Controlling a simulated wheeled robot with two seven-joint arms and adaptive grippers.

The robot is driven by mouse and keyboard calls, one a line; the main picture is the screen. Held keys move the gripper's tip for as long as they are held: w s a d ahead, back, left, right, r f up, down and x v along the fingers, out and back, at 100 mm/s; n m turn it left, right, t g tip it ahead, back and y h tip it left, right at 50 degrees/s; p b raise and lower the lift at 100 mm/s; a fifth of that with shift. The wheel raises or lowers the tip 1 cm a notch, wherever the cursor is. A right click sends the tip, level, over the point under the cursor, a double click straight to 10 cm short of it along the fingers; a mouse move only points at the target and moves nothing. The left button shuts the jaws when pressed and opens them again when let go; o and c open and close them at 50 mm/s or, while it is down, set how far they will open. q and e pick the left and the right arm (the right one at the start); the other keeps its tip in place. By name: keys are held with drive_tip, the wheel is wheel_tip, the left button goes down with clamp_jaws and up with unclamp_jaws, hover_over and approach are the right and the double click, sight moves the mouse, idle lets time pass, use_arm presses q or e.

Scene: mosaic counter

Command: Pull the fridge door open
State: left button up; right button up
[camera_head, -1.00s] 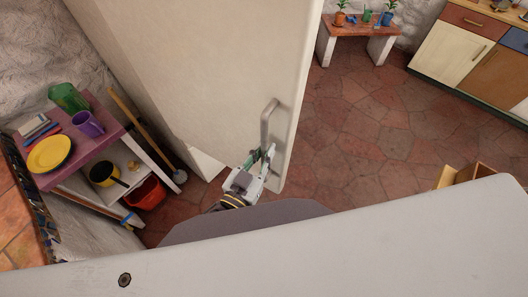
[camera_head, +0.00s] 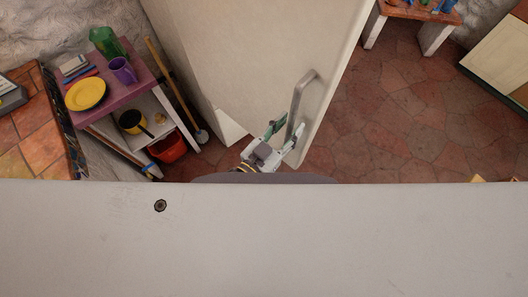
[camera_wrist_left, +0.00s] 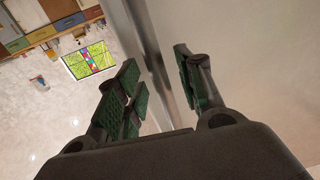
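The pale fridge door (camera_head: 255,50) fills the middle of the head view, with its free edge on the right. A grey metal bar handle (camera_head: 297,100) stands upright near that edge. My left gripper (camera_head: 284,130) is at the handle's lower part. In the left wrist view its two green-padded fingers (camera_wrist_left: 165,85) are apart, and the handle bar (camera_wrist_left: 158,70) runs through the gap between them. I cannot tell whether either pad touches the bar. How far the door stands from the fridge body is unclear. My right gripper is not in view.
A purple-topped shelf (camera_head: 128,85) with a yellow plate (camera_head: 86,93), a purple mug (camera_head: 122,70) and a red bucket (camera_head: 167,148) stands left of the fridge. A broom (camera_head: 175,90) leans between them. Red tiled floor (camera_head: 385,130) is open to the right. A wooden bench (camera_head: 425,12) is at the back.

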use_arm(q)
drive_tip(key=v, duration=1)
drive_tip(key=shift+s+a, duration=0.25)
drive_tip(key=shift+a, duration=0.05)
idle(0.4)
idle(0.7)
